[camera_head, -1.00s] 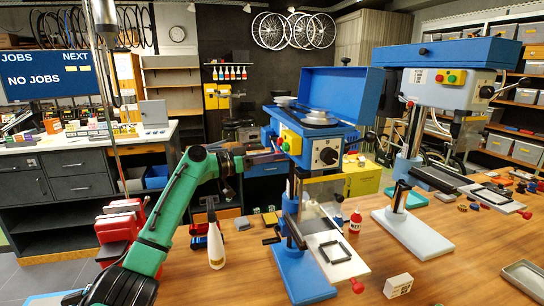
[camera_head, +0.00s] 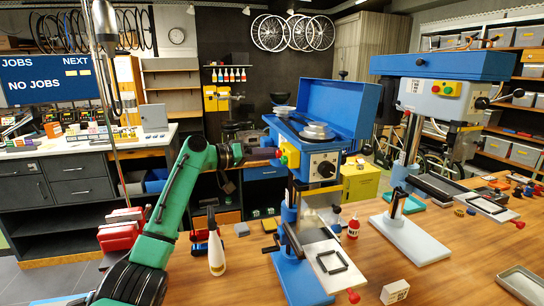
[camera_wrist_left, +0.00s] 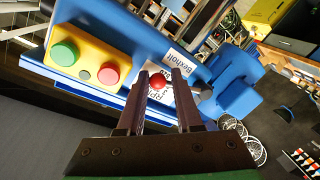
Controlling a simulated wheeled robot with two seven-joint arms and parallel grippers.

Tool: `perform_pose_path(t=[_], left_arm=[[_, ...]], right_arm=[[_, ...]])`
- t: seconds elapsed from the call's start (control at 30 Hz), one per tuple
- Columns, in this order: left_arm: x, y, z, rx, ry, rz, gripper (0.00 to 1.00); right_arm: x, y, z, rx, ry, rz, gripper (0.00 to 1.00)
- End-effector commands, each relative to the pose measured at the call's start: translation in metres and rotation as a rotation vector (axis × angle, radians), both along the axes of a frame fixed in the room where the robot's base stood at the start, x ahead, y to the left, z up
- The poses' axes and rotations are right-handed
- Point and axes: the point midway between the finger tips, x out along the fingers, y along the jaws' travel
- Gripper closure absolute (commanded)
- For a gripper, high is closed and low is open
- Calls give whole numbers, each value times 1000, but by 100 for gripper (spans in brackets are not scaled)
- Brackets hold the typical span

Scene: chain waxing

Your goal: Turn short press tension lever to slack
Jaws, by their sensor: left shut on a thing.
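The short press (camera_head: 325,168) is blue and stands on the wooden table with its lid raised. Its side panel with a green and a red button also shows in the left wrist view (camera_wrist_left: 90,62). A red ball knob (camera_wrist_left: 158,82), apparently the tension lever's end, sits between the fingertips of my left gripper (camera_wrist_left: 163,76) in the left wrist view. The lever's shaft is hidden. In the head view my left gripper (camera_head: 274,154) reaches the left side of the press head, shut on the knob. My right gripper is out of view.
A taller blue and white drill press (camera_head: 440,90) stands to the right. A white bottle (camera_head: 215,245), a red bottle (camera_head: 354,226) and a small white box (camera_head: 395,291) stand on the table (camera_head: 440,275).

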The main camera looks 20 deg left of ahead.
Motion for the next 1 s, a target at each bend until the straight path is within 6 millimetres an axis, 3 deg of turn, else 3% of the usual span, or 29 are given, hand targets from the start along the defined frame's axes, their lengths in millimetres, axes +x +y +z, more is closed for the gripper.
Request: perform_pose_path(t=[0.03, 0.17, 0.7, 0.73, 0.8, 1.0], left_arm=[[1, 2, 8, -16, 4, 6, 100], [1, 3, 11, -40, 44, 6, 100], [2, 3, 10, -58, 77, 6, 100], [2, 3, 10, -58, 77, 6, 60], [2, 3, 10, -57, 78, 5, 35], [2, 2, 8, -57, 83, 2, 35]], right_arm=[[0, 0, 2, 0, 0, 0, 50], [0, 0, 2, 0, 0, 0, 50], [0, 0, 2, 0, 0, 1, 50], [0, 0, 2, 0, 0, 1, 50], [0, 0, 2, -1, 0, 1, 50], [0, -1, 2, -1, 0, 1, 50]])
